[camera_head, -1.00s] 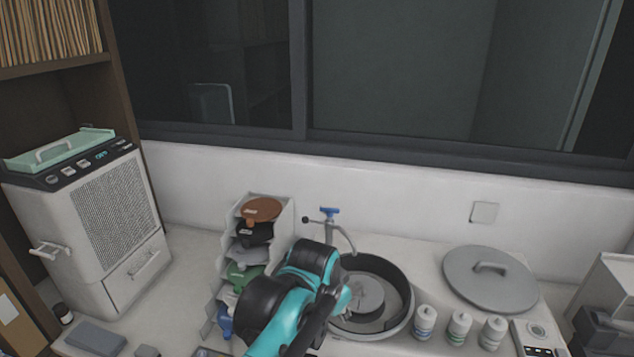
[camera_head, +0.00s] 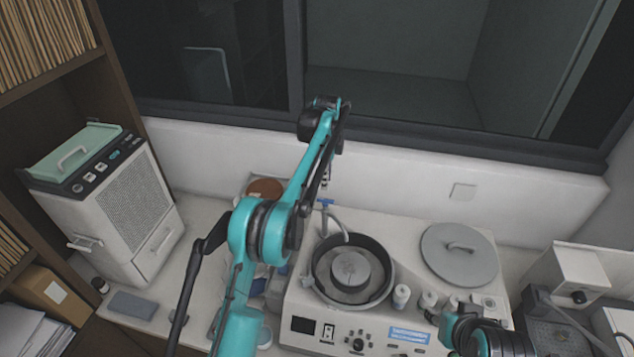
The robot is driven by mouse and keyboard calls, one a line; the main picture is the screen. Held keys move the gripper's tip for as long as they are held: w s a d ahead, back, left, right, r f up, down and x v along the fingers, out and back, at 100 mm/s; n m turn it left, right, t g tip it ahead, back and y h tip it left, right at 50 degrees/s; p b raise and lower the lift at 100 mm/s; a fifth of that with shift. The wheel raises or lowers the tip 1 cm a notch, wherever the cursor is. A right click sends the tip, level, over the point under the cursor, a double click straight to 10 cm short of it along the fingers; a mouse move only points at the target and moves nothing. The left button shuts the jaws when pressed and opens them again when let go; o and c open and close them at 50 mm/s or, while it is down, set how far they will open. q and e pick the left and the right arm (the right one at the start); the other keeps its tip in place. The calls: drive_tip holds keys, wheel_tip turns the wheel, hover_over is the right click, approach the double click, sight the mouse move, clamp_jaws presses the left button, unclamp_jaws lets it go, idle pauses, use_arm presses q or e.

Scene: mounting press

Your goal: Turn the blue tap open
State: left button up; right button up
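The blue tap (camera_head: 325,202) is a small blue handle on a grey spout behind the round bowl (camera_head: 318,283) of the grinding machine. My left arm reaches up over the machine from the bottom, and its gripper (camera_head: 324,182) hangs down just above the tap handle. The gripper is small and dark here, partly hidden by my arm, so its opening and any contact with the tap cannot be told. Part of my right arm shows at the bottom right, over the machine's front right corner; its gripper cannot be made out.
A grey round lid (camera_head: 460,262) lies right of the bowl, with white bottles (camera_head: 401,296) in front of it. A rack with a brown disc (camera_head: 265,188) stands behind my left arm. A white box-shaped device (camera_head: 110,215) stands at left. The window wall is close behind.

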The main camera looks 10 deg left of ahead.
sight(325, 199)
use_arm(q)
wheel_tip(325, 199, down, 8)
drive_tip(key=shift+r+p, duration=0.1)
drive_tip(key=shift+p, duration=0.6)
clamp_jaws()
